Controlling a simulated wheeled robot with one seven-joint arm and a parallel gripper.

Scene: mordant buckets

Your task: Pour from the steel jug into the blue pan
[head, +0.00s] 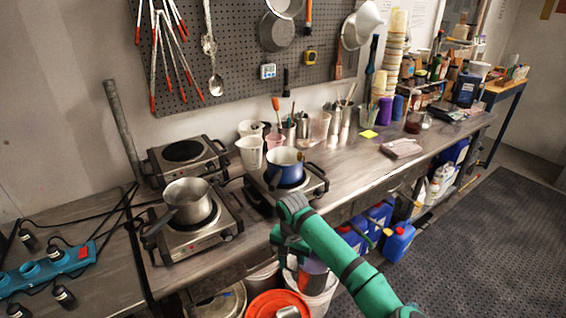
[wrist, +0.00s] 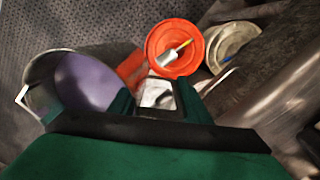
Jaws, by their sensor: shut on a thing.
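The blue pan (head: 287,167) stands upright on a hotplate at the middle of the bench in the head view. My gripper (head: 290,247) is at the bench's front edge, in front of and below the pan. In the wrist view my gripper (wrist: 156,103) is shut on a bright metal piece, which I take for the steel jug (wrist: 157,93). Most of it is hidden behind the gripper, so its tilt and contents cannot be told.
A steel saucepan (head: 186,201) stands on the front left hotplate. Cups and tools crowd the bench's back.

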